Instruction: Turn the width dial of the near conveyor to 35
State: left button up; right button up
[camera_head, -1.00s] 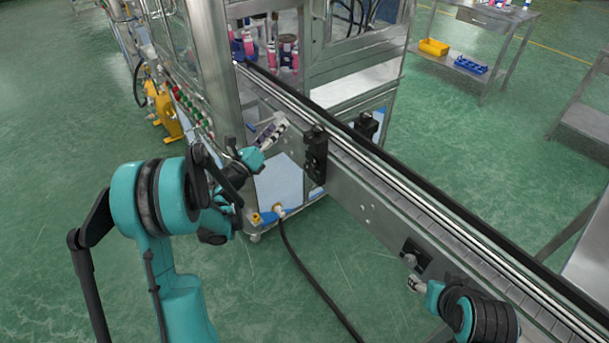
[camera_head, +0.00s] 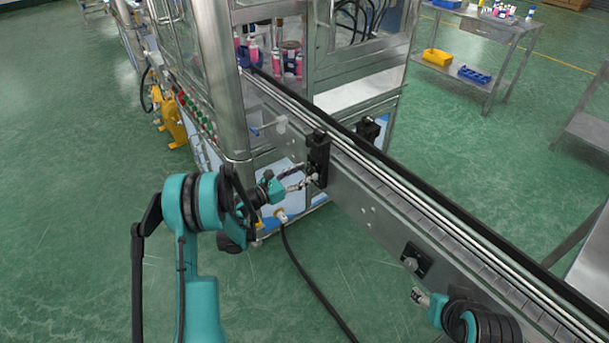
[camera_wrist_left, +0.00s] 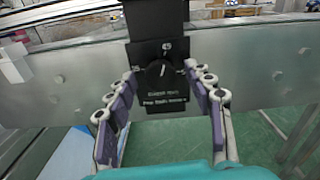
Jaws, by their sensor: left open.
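The width dial (camera_wrist_left: 159,73) is a round black knob on a black plate with white marks and lettering. A pale pointer line on it points roughly upward; the mark at left looks like 35, but the small numbers are blurred. The dial's black housing (camera_head: 318,158) is on the side of the conveyor (camera_head: 372,207). My left gripper (camera_wrist_left: 161,92) is open, its fingers on either side of the dial in the wrist view; I cannot tell whether they touch it. In the head view my left gripper (camera_head: 307,179) is at the housing. My right gripper (camera_head: 419,297) is by the conveyor's lower part.
A second black fitting (camera_head: 416,260) sits on the conveyor side near my right gripper. The machine frame (camera_head: 226,80) stands behind my left arm. A black cable (camera_head: 302,265) runs across the green floor. A steel table (camera_head: 484,30) stands at the back right.

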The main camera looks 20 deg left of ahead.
pick_arm(q)
jog(key=shift+w+d, duration=0.1)
jog(key=shift+w, duration=0.05)
jog(key=c, duration=1.2)
jog(key=shift+o, duration=0.2)
